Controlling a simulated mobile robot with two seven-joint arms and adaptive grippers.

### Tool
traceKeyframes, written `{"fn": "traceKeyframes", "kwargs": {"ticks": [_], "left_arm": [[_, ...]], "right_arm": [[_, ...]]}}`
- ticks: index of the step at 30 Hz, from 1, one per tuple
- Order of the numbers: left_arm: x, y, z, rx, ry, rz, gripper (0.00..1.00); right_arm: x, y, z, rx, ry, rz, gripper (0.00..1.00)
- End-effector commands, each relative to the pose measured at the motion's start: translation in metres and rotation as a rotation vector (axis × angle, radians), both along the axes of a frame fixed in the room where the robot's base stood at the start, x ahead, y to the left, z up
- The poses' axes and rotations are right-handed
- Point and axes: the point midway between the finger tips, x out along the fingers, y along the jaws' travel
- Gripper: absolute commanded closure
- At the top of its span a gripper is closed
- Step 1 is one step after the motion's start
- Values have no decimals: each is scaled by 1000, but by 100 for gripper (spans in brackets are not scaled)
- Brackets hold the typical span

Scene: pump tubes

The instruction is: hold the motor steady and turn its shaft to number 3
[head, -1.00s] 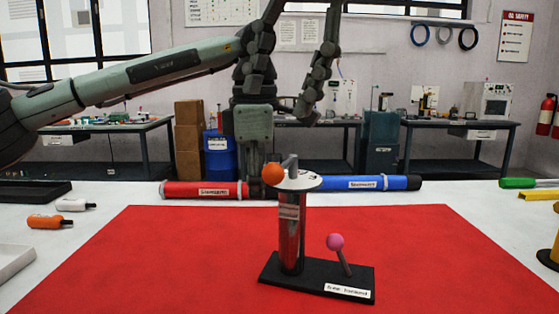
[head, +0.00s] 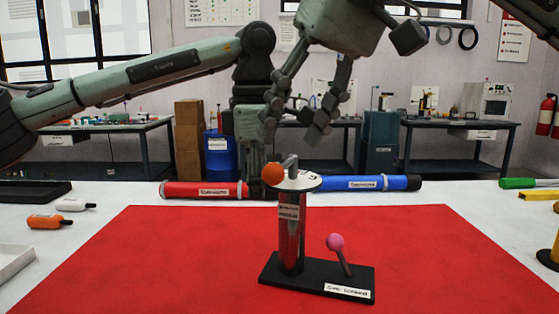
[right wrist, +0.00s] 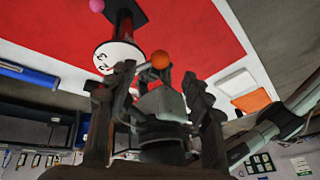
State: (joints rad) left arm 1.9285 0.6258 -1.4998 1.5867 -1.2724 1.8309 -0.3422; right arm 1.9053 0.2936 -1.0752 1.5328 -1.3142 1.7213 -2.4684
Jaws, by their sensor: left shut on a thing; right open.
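The motor (head: 291,240) is an upright silver cylinder on a black base plate, with a white numbered disc (head: 300,184) on top. A grey shaft lever with an orange ball (head: 273,174) stands over the disc, the ball at its left edge. A 3 shows on the disc's right side; the right wrist view shows 2 and 3 on the disc (right wrist: 118,55). My left gripper (head: 258,176) is behind the motor, shut on it, with its fingertips mostly hidden. My right gripper (head: 292,130) is open and empty above the disc, pointing down.
A pink ball on a stick (head: 336,243) stands on the base plate, right of the cylinder. A red tube (head: 205,190) and a blue tube (head: 365,183) lie behind the motor. Orange (head: 44,221) and white (head: 74,205) bottles lie at left. The red mat (head: 150,260) is otherwise clear.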

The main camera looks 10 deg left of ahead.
Motion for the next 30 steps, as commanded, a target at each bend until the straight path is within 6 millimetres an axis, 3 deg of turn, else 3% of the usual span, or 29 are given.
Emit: {"fn": "traceKeyframes", "kwargs": {"ticks": [1,9,21,30], "left_arm": [[-2,2,-11,12,22,-1,100],[-2,2,-11,12,22,-1,100],[-2,2,-11,12,21,0,100],[-2,2,-11,12,21,0,100]], "right_arm": [[2,4,-12,-3,2,0,49],[8,20,-47,0,1,-2,49],[10,23,-55,0,1,-2,49],[9,23,-55,1,0,-1,84]]}}
